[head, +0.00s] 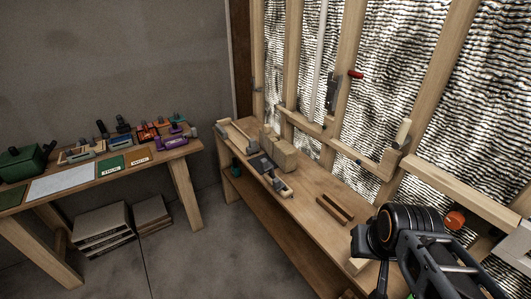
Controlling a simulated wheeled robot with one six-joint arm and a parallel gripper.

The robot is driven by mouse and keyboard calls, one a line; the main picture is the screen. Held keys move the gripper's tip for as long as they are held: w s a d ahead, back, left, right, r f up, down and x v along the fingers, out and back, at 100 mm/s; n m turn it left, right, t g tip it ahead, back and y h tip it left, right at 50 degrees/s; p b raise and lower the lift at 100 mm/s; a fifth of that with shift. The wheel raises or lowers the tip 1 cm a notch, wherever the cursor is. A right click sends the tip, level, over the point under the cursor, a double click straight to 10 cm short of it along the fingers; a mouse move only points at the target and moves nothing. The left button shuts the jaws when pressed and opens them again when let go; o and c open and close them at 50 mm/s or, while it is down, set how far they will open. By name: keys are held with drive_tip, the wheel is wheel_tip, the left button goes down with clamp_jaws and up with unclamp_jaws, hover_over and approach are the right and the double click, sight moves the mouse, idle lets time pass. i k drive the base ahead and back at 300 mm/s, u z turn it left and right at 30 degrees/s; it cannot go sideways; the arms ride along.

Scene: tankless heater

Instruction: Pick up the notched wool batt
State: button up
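A tan, soft-looking block with a stepped top (281,153) stands on the long wooden bench, towards its far end and near the stud wall. It looks like the notched wool batt, but it is small here and I cannot be sure. My arm's black and grey end (400,240) is at the lower right, above the near part of the bench, well apart from the block. My gripper's fingertips cannot be made out clearly, and I see nothing held.
The long bench (300,205) also carries a dark flat piece, a small wooden tool and dark strips (334,208). Open studs with wavy insulation (395,110) rise behind it. A side table (80,200) with tools stands left. Grey floor (200,255) is clear between.

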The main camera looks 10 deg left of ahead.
sight(284, 155)
drive_tip(key=u, duration=0.25)
drive_tip(key=k, duration=0.4)
drive_tip(key=u, duration=1.45)
drive_tip(key=i, duration=2.55)
drive_tip(key=z, duration=1.6)
drive_tip(key=i, duration=0.75)
drive_tip(key=z, duration=0.7)
